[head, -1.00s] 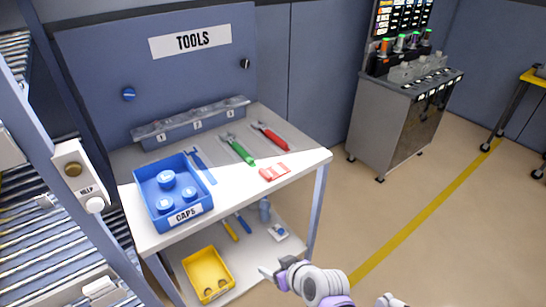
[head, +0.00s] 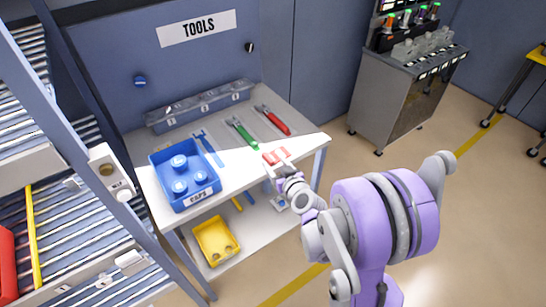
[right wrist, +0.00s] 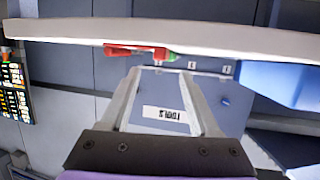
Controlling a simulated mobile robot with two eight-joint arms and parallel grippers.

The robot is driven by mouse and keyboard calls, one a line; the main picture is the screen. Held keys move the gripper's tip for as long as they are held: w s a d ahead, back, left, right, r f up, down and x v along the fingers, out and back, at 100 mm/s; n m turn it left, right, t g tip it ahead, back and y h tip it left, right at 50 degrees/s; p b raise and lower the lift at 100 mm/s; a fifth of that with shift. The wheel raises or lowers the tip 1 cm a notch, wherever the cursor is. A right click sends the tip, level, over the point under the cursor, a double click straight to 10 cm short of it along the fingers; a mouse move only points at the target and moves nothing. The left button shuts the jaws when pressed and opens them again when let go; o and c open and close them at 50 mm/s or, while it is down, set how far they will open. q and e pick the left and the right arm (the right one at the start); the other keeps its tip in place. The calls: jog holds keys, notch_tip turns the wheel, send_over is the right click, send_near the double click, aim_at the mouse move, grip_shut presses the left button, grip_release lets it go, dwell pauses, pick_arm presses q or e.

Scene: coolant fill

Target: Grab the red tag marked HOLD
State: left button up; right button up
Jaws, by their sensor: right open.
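The red tag (head: 273,156) with pale markings lies flat near the front right edge of the white tabletop; its lettering is too small to read. My right gripper (head: 278,166) is open and empty at the tag's near side by the table edge; whether it touches the tag cannot be told. In the right wrist view, which is upside down, the open fingers (right wrist: 165,75) point toward the table, with red and green pieces (right wrist: 140,50) close to the tips. I cannot separate the tag from the tool handles there. My left gripper is not in view.
Green-handled (head: 240,132) and red-handled (head: 272,120) tools lie behind the tag. A blue CAPS bin (head: 187,201) stands on the tabletop (head: 237,178) at left. A yellow bin (head: 217,242) sits on the lower shelf. Open floor lies to the right.

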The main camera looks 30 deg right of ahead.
aim_at(268, 157)
jog(key=x, duration=0.5)
jog(key=shift+a+f, duration=0.15)
jog(key=shift+f, duration=0.15)
jog(key=shift+s, duration=0.1)
grip_shut()
